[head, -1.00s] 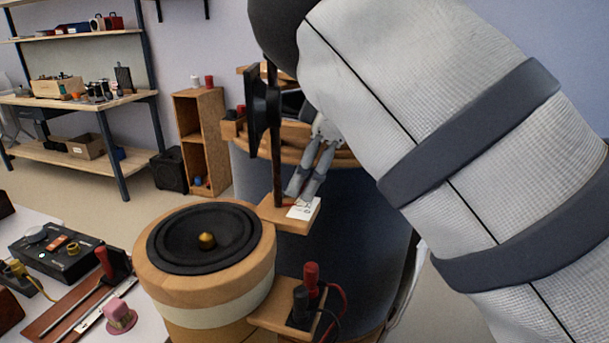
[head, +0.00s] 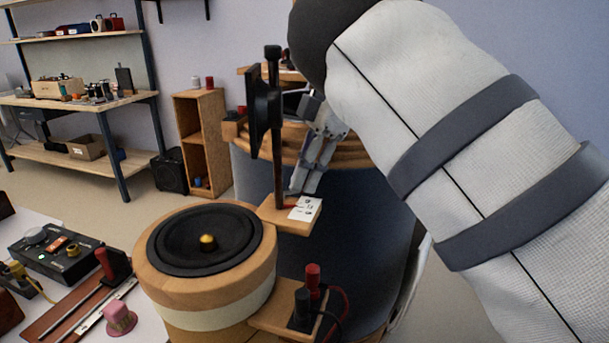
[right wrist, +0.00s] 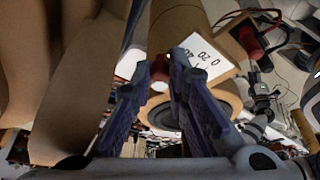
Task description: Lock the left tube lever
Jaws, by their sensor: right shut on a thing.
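My right gripper (head: 306,188) reaches down from behind the wooden tab with the white scale card (head: 304,209). In the right wrist view its fingers (right wrist: 158,75) point away from the camera, with a small red part (right wrist: 159,74) between the tips. The gripper is shut on this part, which may be the lever; its shape is mostly hidden. The card (right wrist: 203,60) shows numbers beside the right finger. The wooden tube (head: 205,287) carries a black speaker cone (head: 181,241) facing up. A dark upright post (head: 278,165) stands beside the card. My left gripper is not in view.
Red and black terminals (head: 312,280) with wires stand on a lower tab at the front. A large dark blue drum (head: 355,230) is behind. A black control box (head: 58,253) and a pink knob (head: 119,317) are on the left table.

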